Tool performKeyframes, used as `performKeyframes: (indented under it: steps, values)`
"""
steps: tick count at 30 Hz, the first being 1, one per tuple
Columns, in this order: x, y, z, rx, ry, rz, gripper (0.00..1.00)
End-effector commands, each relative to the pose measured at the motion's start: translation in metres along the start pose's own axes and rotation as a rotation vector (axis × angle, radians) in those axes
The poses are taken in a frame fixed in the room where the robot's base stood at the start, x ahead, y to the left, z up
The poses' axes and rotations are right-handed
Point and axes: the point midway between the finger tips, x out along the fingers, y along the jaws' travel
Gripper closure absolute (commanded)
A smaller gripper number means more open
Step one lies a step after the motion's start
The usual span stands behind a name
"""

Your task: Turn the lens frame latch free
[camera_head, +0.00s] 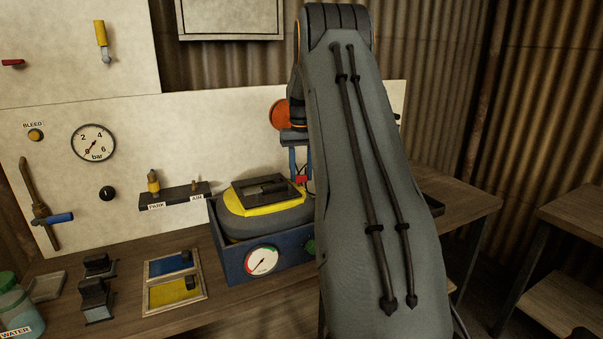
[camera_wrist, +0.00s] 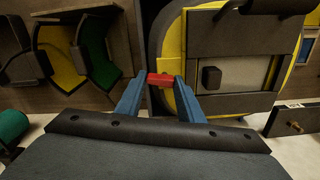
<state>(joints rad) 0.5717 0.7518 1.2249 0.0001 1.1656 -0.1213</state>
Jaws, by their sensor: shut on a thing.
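The lens frame (camera_head: 243,200) is a dark rectangle on the yellow front of a rounded grey hood (camera_head: 235,223), which rests in a blue box (camera_head: 235,265). In the wrist view the frame (camera_wrist: 240,38) lies to the right, with a pale pane and a small black block (camera_wrist: 211,77) inside it. The small red latch (camera_wrist: 160,79) is at the yellow rim beside the frame. My gripper (camera_wrist: 161,77) is shut on the latch, one blue finger on each side. In the head view my gripper (camera_head: 300,165) comes down on the hood's right side, partly hidden by my arm.
The box's front carries a round gauge (camera_head: 262,261). Left of it on the bench lie a tray with blue and yellow panels (camera_head: 175,291) and dark blocks (camera_head: 97,300).

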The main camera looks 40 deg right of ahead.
Motion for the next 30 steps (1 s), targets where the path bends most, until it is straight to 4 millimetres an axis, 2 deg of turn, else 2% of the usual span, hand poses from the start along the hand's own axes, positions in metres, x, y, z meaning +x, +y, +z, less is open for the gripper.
performKeyframes:
  steps: [12, 29, 30]
  values:
    - [-0.0011, 0.0, -0.002, -0.199, 0.002, 0.001, 0.88]
    - [-0.0013, -0.0001, -0.0024, -0.231, 0.002, 0.001, 0.88]
    - [-0.0013, -0.0001, -0.0024, -0.231, 0.002, 0.001, 0.64]
